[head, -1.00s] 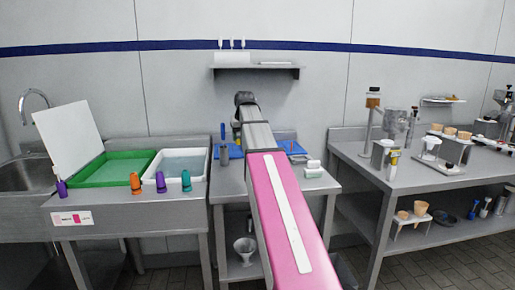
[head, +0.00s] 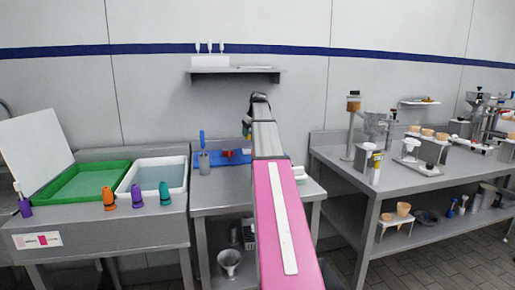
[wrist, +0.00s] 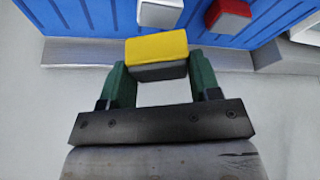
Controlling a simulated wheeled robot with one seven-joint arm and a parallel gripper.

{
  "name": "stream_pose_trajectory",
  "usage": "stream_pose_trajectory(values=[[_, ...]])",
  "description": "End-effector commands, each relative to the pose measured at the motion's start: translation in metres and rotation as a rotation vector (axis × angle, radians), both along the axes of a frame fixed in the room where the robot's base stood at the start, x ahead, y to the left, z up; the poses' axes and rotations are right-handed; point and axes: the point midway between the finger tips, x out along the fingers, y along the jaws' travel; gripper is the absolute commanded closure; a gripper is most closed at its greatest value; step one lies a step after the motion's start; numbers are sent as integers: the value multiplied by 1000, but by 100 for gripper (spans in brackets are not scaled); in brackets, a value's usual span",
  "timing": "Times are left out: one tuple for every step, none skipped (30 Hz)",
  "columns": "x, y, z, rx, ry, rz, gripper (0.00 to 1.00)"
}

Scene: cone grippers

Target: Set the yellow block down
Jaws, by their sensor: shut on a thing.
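The yellow block (wrist: 157,46) is between the two green fingertips of my gripper (wrist: 160,70) in the wrist view. The gripper is shut on it; its near side looks dark grey. A blue tray (wrist: 95,22) with raised ribs lies beyond the block, holding a red block (wrist: 229,14) and a white-grey block (wrist: 160,12). In the head view, the blue tray (head: 218,161) sits on the middle steel table, partly hidden by my pink arm. My gripper (head: 247,131) is small there, above the tray's right part.
On the left counter stand a green tray (head: 85,184), a white basin (head: 150,178) and several coloured bottles. A grey cup with a blue-handled tool (head: 203,158) stands at the tray's left. The right table (head: 400,180) carries dispensers and cone holders. A wall shelf (head: 235,75) hangs above.

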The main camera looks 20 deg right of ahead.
Motion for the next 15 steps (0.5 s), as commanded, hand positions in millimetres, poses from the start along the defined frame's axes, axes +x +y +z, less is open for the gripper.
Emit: stream_pose_trajectory(values=[[2, -13, -6, 1, 1, -4, 68], [3, -19, -10, 1, 2, -4, 68], [4, -26, -15, 1, 2, -3, 68], [5, -32, -19, 1, 2, -3, 68], [5, -38, -22, 1, 1, -3, 68], [6, -45, -26, 0, 1, -4, 68], [6, -50, -29, 0, 0, -3, 68], [7, -54, -31, 0, 0, -2, 68], [8, -58, -35, 1, 0, -2, 68], [8, -62, -37, 1, 1, -2, 68], [8, -64, -39, 1, 1, -2, 68], [8, -67, -40, 1, 1, -2, 68], [8, -69, -41, 1, 0, -2, 68], [8, -70, -42, 1, 0, -2, 68], [8, -71, -43, 1, 0, -2, 68]])
